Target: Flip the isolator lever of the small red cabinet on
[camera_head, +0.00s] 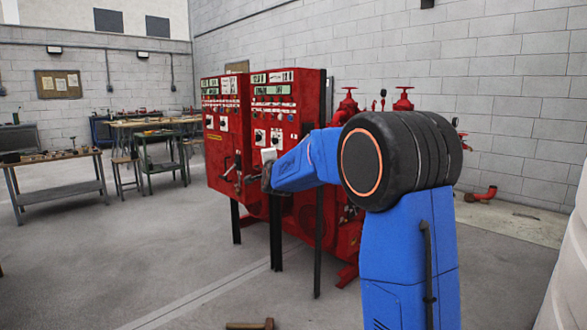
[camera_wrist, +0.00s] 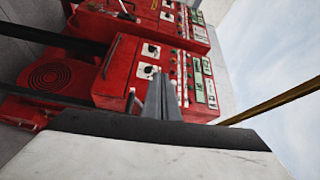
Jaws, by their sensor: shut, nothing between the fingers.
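Two red cabinets stand on dark legs in the head view, a left one (camera_head: 212,130) and a right one (camera_head: 285,105); I cannot tell which the task means. In the wrist view the right one (camera_wrist: 135,60) lies turned sideways and fills the middle, the left one (camera_wrist: 185,25) behind it. A dark lever-like bar (camera_wrist: 110,57) shows on the nearer cabinet, and another (camera_wrist: 127,10) on the farther one. My gripper (camera_wrist: 162,80) is shut and empty, in front of the nearer cabinet beside its rotary switches. Contact cannot be told. In the head view my arm hides part of that cabinet.
Red pump pipework with handwheels (camera_head: 348,103) stands behind the cabinets at the right. Workbenches (camera_head: 62,190) stand along the left. A hammer-like tool (camera_head: 250,325) lies on the floor in front. The grey floor (camera_head: 130,265) at the left front is clear.

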